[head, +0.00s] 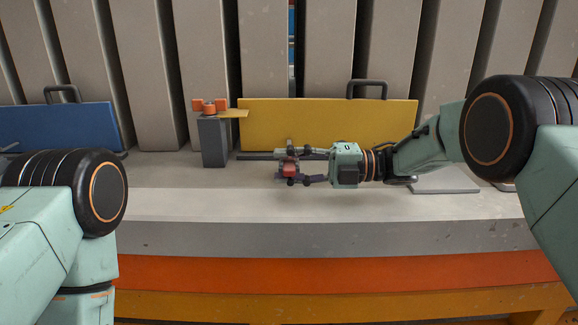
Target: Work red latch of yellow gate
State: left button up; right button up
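The yellow gate (330,125) is an upright panel standing on the pale ledge, with a dark handle on its top edge. The red latch (289,169) is a small block low in front of the gate, near a dark horizontal bar (255,157). My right gripper (287,167) reaches in from the right with its fingers pointing left. Its fingers lie above and below the red latch and appear closed on it. They hide part of the latch.
A grey post (213,142) with orange knobs (209,106) stands at the gate's left end. A blue panel (58,126) with a handle stands farther left. A flat grey plate (445,181) lies on the ledge (220,205) at right. The front ledge is otherwise clear.

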jog(key=d, duration=1.2)
jog(key=shift+r, duration=0.1)
